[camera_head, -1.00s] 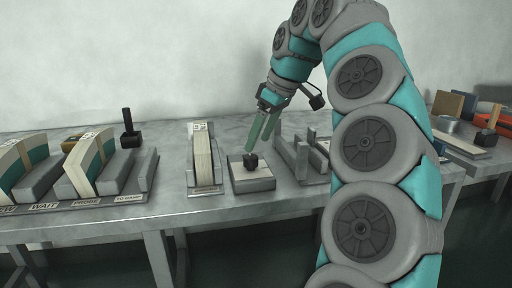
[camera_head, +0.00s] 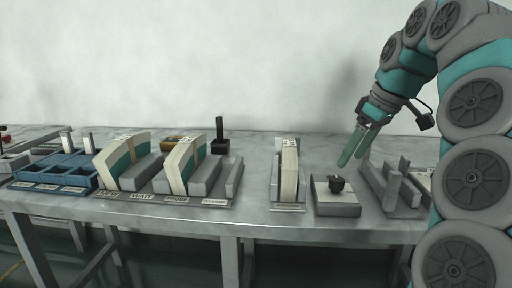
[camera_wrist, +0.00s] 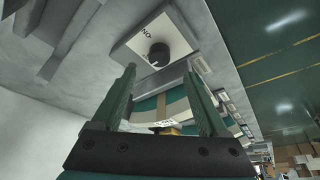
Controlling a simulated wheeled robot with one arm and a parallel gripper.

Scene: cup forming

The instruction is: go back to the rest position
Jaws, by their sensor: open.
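My gripper (camera_head: 357,147) is open and empty, with green fingers, in the air above the table at the right of the head view. In the wrist view its two fingers (camera_wrist: 160,100) stand wide apart with nothing between their tips. A grey block with a pale top and a black knob (camera_head: 336,185) stands on the table below and left of the fingers, apart from them. The knob (camera_wrist: 158,55) also shows beyond the fingertips in the wrist view. My arm runs up along the right edge of the head view.
A grey slotted fixture (camera_head: 390,190) stands right of the knob block. An upright holder with pale sheets (camera_head: 288,172) stands left of it. Further left are a labelled rack (camera_head: 140,204), a black-handled tool (camera_head: 219,140) and blue bins (camera_head: 62,168). The air above the table is clear.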

